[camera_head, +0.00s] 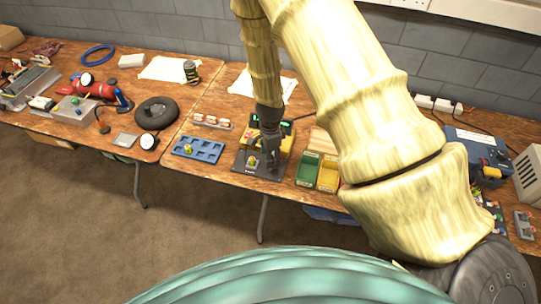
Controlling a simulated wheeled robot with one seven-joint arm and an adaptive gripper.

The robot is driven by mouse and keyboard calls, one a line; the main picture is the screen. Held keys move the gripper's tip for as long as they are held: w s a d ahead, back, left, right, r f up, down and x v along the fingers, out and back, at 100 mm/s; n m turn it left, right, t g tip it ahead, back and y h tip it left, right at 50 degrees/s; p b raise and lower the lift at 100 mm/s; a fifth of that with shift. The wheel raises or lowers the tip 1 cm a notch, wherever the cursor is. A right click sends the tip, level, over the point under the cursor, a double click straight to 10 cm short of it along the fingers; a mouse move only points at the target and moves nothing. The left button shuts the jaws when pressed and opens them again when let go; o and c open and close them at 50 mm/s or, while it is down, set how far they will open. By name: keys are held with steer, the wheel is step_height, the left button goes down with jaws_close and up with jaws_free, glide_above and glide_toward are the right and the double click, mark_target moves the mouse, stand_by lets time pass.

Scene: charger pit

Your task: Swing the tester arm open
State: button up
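The tester (243,161) stands near the front edge of the wooden table, in the middle of the view. It has a dark grey base, a yellow part behind, and a small green display (287,127) at its back right. A small yellow-green piece (252,161) sits on the front of its base. My gripper (268,158) is dark grey, points down and is right over the tester. It hides much of the tester, including its arm, so I cannot tell how that arm stands. I cannot tell whether the fingers touch it or how far apart they are.
A blue tray (198,149) with a yellow-green piece lies left of the tester. Green (308,170) and yellow (328,175) bins stand close on its right. A row of red-and-white items (212,122) lies behind the tray. A black ring (156,113) lies farther left.

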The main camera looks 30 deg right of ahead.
step_height(320, 180, up, 11)
steer(key=shift+r, duration=0.15)
stand_by(0.4)
stand_by(0.4)
steer(key=s+d+f+n+g+h, duration=0.1)
steer(key=s+f+n+h, duration=0.1)
steer(key=s+f+n, duration=0.65)
steer(key=s+a+f+n+y, duration=0.1)
steer(key=s+a+f+n, duration=0.25)
steer(key=s, duration=0.45)
steer(key=s+a+f+n, duration=0.2)
steer(key=s+f+n, duration=0.25)
steer(key=s, duration=0.35)
steer(key=s+a+f+n+y, duration=0.1)
steer(key=s+a+f+n, duration=0.15)
steer(key=s+f, duration=0.4)
steer(key=shift+n+t, duration=0.3)
steer(key=shift+t, duration=0.2)
steer(key=f+b, duration=0.1)
steer(key=s+f+b, duration=0.1)
steer(key=b, duration=0.1)
steer(key=f+b, duration=0.1)
steer(key=b, duration=0.1)
steer(key=shift+s+a+f, duration=0.15)
steer(key=shift+s+f, duration=0.2)
